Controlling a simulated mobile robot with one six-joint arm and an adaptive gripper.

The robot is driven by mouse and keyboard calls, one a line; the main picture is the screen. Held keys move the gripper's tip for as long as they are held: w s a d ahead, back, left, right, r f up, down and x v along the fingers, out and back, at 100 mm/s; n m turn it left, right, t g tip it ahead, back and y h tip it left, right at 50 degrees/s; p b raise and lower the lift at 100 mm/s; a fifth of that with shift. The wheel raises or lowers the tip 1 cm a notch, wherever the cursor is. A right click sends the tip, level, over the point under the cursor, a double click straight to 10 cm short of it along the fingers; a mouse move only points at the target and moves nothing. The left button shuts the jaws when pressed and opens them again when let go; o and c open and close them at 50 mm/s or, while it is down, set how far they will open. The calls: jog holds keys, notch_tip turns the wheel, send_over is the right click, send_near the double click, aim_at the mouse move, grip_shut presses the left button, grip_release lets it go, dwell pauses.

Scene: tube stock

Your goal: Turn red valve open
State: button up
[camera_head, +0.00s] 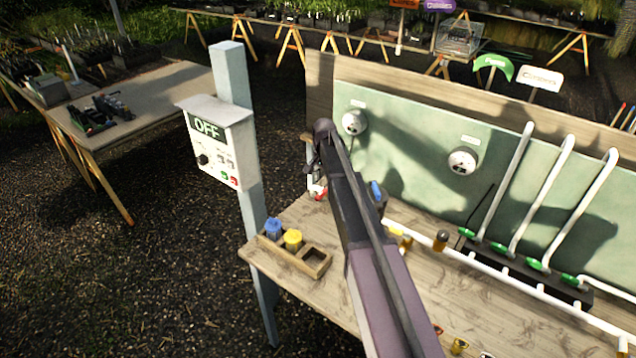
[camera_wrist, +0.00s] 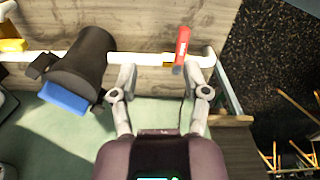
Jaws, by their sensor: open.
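The red valve (camera_wrist: 182,46) shows in the wrist view as a red lever on the white pipe (camera_wrist: 140,58). The lever stands across the line of the pipe. My gripper (camera_wrist: 163,72) is open around this stretch of pipe, one finger on each side of the lever, which is closer to the right finger. Nothing is clamped between the fingers. In the head view, a small piece of the red valve (camera_head: 320,193) shows beside my arm, which hides most of the gripper and the pipe there.
A dark cylinder with a blue end (camera_wrist: 68,97) sits close left of my gripper. The green panel (camera_head: 410,150) with gauges stands behind the bench. A control box (camera_head: 215,145) reading OFF is on a post at left. A wooden holder (camera_head: 318,262) holds blue and yellow caps.

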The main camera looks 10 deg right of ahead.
jog(key=r+m+p, duration=0.1)
jog(key=r, duration=0.1)
send_over(321, 193)
jog(key=shift+w+d, duration=0.1)
jog(key=shift+d, duration=0.1)
jog(key=shift+a, duration=0.1)
jog(key=shift+f, duration=0.25)
notch_tip(321, 193, down, 13)
jog(key=b, duration=1.3)
jog(key=shift+f+b, duration=0.2)
jog(key=shift+b, duration=0.2)
